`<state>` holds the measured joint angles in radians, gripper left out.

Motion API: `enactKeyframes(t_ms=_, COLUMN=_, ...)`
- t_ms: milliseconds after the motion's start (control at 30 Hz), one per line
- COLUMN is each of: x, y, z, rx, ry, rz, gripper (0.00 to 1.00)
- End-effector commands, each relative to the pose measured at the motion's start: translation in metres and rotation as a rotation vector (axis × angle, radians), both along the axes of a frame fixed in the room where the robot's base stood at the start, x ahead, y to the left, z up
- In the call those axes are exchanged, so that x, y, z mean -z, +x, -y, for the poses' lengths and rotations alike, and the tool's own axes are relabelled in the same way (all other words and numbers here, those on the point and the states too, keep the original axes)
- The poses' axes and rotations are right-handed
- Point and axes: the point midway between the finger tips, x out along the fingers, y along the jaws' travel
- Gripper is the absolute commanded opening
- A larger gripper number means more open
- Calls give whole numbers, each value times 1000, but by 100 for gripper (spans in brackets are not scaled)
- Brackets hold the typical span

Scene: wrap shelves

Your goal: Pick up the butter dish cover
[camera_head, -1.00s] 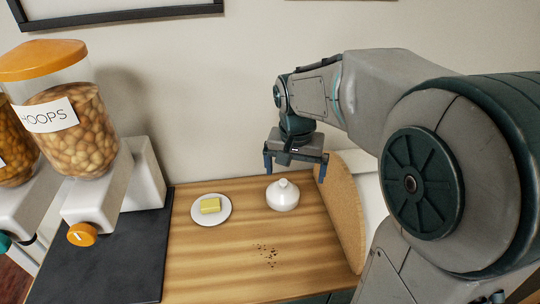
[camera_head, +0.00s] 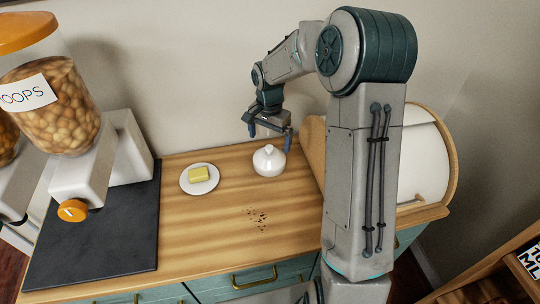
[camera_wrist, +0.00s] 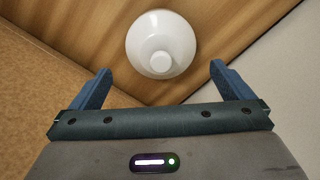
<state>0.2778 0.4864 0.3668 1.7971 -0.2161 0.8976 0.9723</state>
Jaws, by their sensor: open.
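The butter dish cover (camera_head: 269,162) is a white dome with a small knob on top, standing upright on the wooden counter. In the wrist view the cover (camera_wrist: 160,40) shows from above, just beyond the fingertips and roughly centred between them. My gripper (camera_head: 269,134) is open and empty above the cover, apart from it. Its two blue fingers show in the wrist view (camera_wrist: 161,72). A yellow block of butter (camera_head: 198,174) lies on a white plate (camera_head: 187,186) to the left of the cover.
A bread bin (camera_head: 420,160) with a wooden side stands right of the cover, behind my arm. A cereal dispenser (camera_head: 52,120) stands on a dark slab (camera_head: 100,240) at left. Dark crumbs (camera_head: 257,218) lie in front. The wall is close behind.

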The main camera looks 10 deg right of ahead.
Motion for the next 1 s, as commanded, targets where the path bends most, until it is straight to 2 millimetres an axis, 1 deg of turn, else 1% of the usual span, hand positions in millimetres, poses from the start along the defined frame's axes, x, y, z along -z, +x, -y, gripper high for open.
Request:
enactKeyframes(t_ms=67, x=8, y=-1, z=0, rx=0, ry=1, rz=-2, gripper=100)
enactKeyframes(t_ms=267, x=20, y=0, z=0, rx=-1, ry=1, rz=-2, gripper=100)
enactKeyframes(t_ms=500, x=52, y=1, z=0, rx=-2, ry=0, rz=-4, gripper=100)
enactKeyframes(t_ms=600, x=61, y=2, z=0, rx=-1, ry=1, rz=-2, gripper=100)
enactKeyframes(t_ms=867, x=64, y=2, z=0, rx=-1, ry=0, rz=0, gripper=100)
enactKeyframes(t_ms=967, x=64, y=2, z=0, rx=-1, ry=0, rz=0, gripper=75)
enactKeyframes(t_ms=1000, x=64, y=2, z=0, rx=-1, ry=0, rz=0, gripper=71)
